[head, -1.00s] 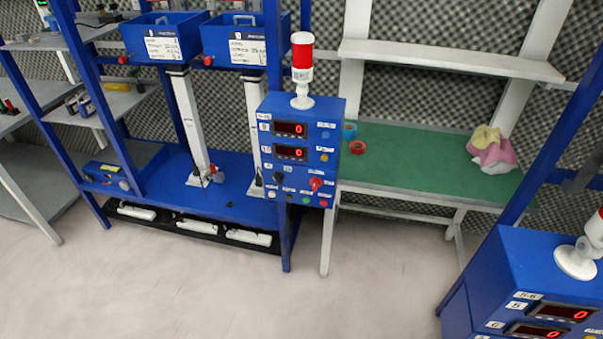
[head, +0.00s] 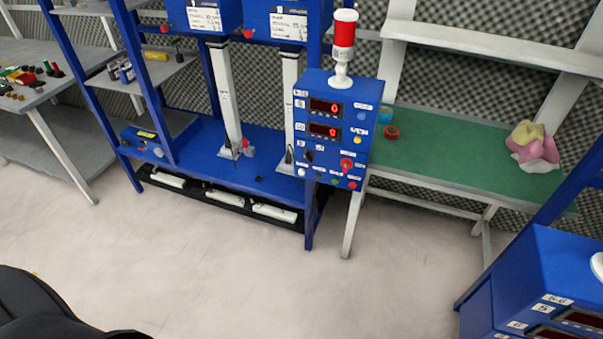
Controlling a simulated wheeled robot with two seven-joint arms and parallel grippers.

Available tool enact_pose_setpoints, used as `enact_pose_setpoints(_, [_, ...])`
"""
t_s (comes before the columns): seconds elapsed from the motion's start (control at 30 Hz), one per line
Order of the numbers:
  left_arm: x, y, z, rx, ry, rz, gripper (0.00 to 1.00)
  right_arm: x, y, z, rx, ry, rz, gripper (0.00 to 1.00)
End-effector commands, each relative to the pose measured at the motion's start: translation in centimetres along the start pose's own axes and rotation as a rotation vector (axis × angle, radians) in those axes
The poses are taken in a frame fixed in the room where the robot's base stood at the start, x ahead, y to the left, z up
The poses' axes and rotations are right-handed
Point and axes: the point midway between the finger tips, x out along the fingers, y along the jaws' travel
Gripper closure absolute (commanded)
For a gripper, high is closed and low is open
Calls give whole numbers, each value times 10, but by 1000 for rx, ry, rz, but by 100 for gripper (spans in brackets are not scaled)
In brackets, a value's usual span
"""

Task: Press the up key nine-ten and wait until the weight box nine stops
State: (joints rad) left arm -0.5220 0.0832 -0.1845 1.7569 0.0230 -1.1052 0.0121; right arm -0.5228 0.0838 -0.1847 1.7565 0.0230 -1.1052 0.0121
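A blue control panel (head: 331,130) stands in the middle on the blue rack, with two red displays that each read 0. Below and beside the displays are small coloured keys and a red knob (head: 346,164). The key labels are too small to read, so I cannot tell which is the up key nine-ten. Two blue weight boxes (head: 203,17) (head: 281,20) with white labels sit atop white columns, cut by the top edge. I cannot tell which is nine. Neither gripper is in view.
A red and white lamp (head: 344,42) tops the panel. A green table (head: 440,150) holds a crumpled cloth (head: 533,147) and tape rolls (head: 391,132). A second blue panel (head: 560,275) is at lower right. A grey bench (head: 40,95) is at left. The floor in front is clear.

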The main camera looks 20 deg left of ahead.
Motion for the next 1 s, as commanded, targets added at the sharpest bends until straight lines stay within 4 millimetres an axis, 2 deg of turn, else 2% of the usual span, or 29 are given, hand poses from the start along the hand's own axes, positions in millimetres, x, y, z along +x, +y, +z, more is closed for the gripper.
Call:
enact_pose_setpoints(0.27, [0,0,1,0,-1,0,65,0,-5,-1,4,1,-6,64])
enact_pose_setpoints(0.43, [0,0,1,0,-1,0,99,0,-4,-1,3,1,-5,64])
enact_pose_setpoints(1.0, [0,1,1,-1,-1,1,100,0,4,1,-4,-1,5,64])
